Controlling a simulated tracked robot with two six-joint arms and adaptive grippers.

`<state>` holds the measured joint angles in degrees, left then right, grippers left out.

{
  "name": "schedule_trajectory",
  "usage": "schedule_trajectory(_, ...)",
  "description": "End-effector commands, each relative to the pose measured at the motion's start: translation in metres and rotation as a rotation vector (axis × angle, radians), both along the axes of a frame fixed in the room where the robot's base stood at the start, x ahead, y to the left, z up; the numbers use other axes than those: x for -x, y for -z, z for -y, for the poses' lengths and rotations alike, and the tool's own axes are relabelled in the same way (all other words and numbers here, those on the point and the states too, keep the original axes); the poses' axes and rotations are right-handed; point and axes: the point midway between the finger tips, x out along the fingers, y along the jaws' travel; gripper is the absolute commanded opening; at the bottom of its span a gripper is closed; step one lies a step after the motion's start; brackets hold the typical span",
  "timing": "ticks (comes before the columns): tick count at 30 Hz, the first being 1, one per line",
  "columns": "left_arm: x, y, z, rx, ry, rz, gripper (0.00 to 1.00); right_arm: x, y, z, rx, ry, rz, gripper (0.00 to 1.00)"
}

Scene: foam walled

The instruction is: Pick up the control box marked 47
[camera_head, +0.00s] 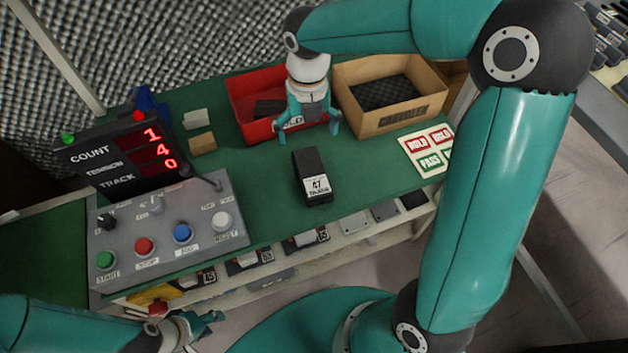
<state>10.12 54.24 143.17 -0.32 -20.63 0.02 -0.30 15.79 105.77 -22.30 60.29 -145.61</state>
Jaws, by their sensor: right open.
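The control box marked 47 (311,165) is a black box with a white label at its near end. It lies on the green bench top, in the middle of the head view. My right gripper (308,135) points down over the bench, just beyond the far end of the box in the picture. Its two fingers are spread with nothing between them, apart from the box. My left gripper (207,329) is low at the bottom left, in front of the bench and away from the box. Its fingers are partly hidden, so its opening is unclear.
A red bin (240,104) and a cardboard box (388,119) stand at the back. A control panel (165,228) and a lit count display (118,153) stand on the left. A HOLD/PASS sheet (427,150) lies right. More labelled boxes sit on a shelf (345,238) below the front edge.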

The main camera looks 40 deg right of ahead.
Motion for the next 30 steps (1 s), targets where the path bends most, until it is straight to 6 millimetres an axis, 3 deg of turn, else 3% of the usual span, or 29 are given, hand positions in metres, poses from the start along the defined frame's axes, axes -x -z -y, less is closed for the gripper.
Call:
schedule_trajectory(5, 0.000, 0.007, 0.000, 0.000, 0.000, 0.000, 0.40, 0.002, 0.007, 0.006, 0.016, -0.068, -0.005, 0.98)
schedule_trajectory(18, 0.000, 0.025, 0.000, 0.000, 0.000, 0.000, 0.40, 0.003, 0.095, 0.006, 0.016, -0.066, -0.007, 0.98)
schedule_trajectory(30, 0.000, 0.033, 0.000, 0.000, 0.000, 0.000, 0.40, 0.002, 0.128, 0.008, 0.015, -0.065, -0.006, 0.98)
